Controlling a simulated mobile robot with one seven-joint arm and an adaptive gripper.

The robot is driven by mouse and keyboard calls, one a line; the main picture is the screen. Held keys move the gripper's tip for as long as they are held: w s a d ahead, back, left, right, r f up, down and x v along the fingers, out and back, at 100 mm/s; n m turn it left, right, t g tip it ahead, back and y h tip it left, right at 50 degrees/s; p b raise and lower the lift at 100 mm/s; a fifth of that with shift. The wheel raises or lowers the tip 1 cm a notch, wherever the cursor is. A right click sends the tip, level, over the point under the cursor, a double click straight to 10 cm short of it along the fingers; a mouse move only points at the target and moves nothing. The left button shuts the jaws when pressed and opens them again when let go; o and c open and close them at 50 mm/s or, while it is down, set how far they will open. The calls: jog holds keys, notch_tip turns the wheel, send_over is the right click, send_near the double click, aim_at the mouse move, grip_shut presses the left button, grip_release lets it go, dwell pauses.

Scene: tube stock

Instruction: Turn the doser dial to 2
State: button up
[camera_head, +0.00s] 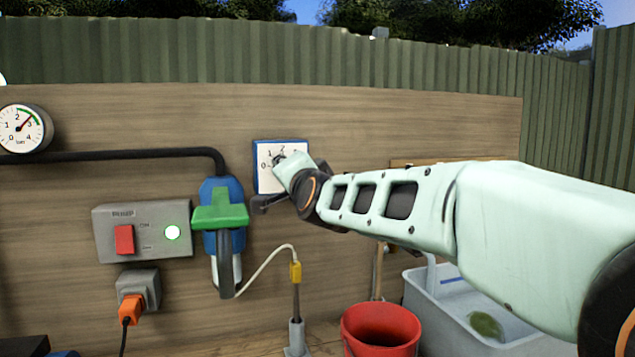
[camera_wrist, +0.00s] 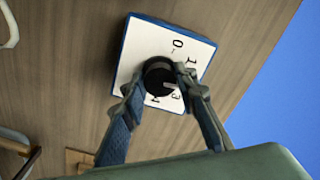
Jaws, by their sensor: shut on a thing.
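The doser is a white, blue-edged plate (camera_head: 264,180) on the wooden wall, with numbers around a dial. In the wrist view the plate (camera_wrist: 146,42) fills the middle, and the round black dial (camera_wrist: 158,74) sits between my fingers. My gripper (camera_wrist: 156,80) is shut on the dial, one finger at each side. A pale pointer mark on the dial points to the right, towards the side where the 3 shows. The 0, 1, 3 and 4 can be read there; the 2 is hidden by the right finger. In the head view my gripper (camera_head: 279,161) covers the dial.
Left of the doser are a blue and green valve (camera_head: 221,215) on a black pipe, a grey switch box (camera_head: 143,232) with a green light, and a gauge (camera_head: 22,128). Below my arm stand a red bucket (camera_head: 380,330) and a grey tub (camera_head: 440,310).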

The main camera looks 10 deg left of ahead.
jog(key=shift+r+m+b, duration=0.3)
jog(key=shift+r+m, duration=0.05)
jog(key=shift+m, duration=0.25)
jog(key=shift+r, duration=0.1)
jog(key=o, duration=0.9)
jog(key=shift+a, duration=0.1)
jog(key=shift+o, duration=1.3)
jog(key=shift+w, duration=0.15)
jog(key=shift+f, duration=0.35)
